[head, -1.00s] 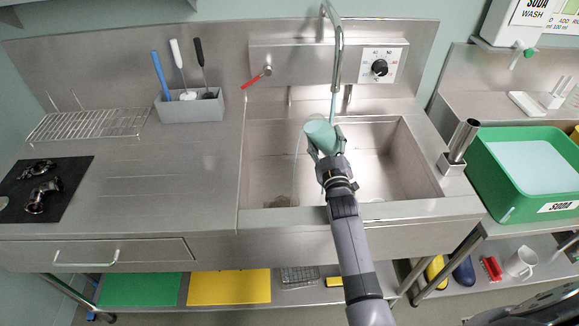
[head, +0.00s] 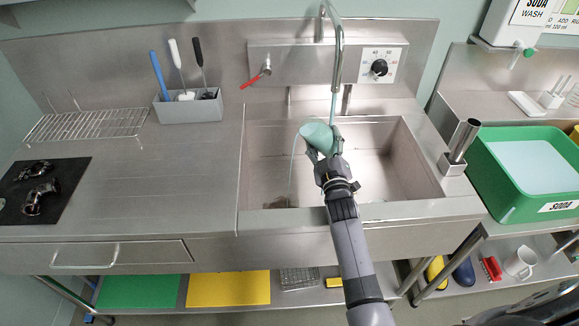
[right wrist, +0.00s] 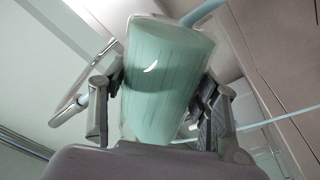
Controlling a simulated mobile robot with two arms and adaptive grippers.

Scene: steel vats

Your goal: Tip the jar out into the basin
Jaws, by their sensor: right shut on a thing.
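My right gripper (head: 322,148) is shut on the jar (head: 317,135) and holds it over the basin (head: 408,168). The jar is pale teal and see-through, tilted to the left. A thin stream (head: 291,162) falls from its left side into the basin. In the right wrist view the jar (right wrist: 160,80) sits between both fingers of the gripper (right wrist: 158,110), with teal liquid showing inside. Water (head: 334,105) runs from the tap (head: 338,50) down behind the jar. My left gripper is not in view.
A red-handled lever (head: 257,76) and a dial (head: 379,68) sit on the back panel. A steel tube in a holder (head: 459,150) stands right of the basin, before a green tub (head: 500,192).

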